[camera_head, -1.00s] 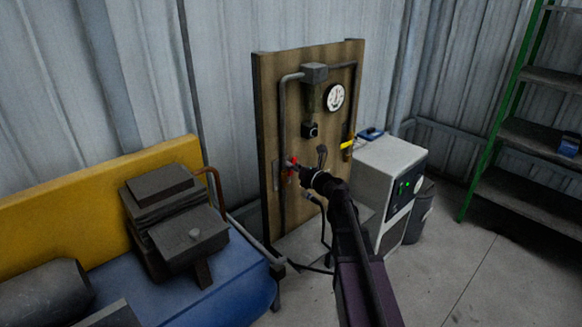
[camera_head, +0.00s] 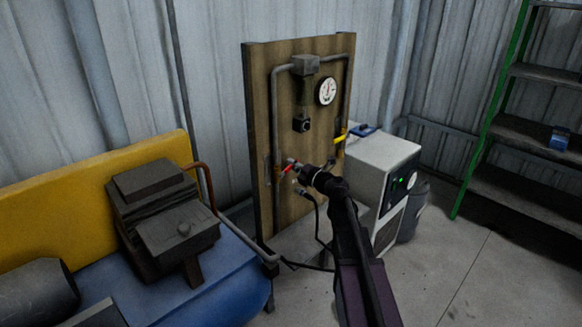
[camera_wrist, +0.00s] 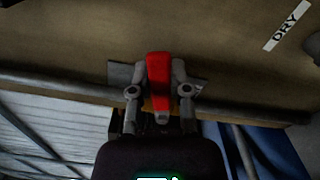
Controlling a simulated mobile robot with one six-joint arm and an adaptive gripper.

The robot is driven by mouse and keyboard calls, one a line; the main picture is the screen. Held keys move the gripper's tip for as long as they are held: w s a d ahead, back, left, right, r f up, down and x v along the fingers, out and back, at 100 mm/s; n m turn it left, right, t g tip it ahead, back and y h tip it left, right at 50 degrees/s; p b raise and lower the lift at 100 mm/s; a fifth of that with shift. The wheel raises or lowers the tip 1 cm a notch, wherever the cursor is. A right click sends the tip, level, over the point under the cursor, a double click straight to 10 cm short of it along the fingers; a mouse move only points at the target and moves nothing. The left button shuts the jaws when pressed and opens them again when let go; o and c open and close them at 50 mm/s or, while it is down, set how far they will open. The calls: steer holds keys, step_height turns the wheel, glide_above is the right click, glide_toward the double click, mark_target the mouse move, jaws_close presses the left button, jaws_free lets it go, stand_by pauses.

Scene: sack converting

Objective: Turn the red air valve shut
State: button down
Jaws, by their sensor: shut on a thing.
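The red air valve's handle (camera_head: 287,169) is on the left side of the wooden board (camera_head: 263,110), on the upright grey pipe (camera_head: 275,110). In the wrist view the red handle (camera_wrist: 159,72) stands between my two fingers, which press on its sides. It appears to lie crosswise to the grey pipe (camera_wrist: 55,84) there. My gripper (camera_head: 296,165) is shut on the handle; it also shows in the wrist view (camera_wrist: 160,90). The valve body behind the handle is mostly hidden.
A round gauge (camera_head: 327,91) and a yellow handle (camera_head: 341,138) are on the board's right. A white machine (camera_head: 380,165) stands to the right, below them. A blue-covered bench (camera_head: 225,285) with dark equipment is at left. Bare floor (camera_head: 450,265) lies at right.

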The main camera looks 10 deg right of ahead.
steer(key=shift+w+f+m+b, duration=0.1)
steer(key=shift+f+m+b, duration=0.3)
steer(key=shift+m, duration=0.4)
steer(key=shift+f, duration=0.1)
steer(key=shift+d, duration=0.1)
steer(key=c, duration=0.6)
jaws_free()
steer(key=shift+o, duration=0.2)
steer(key=v, duration=1.2)
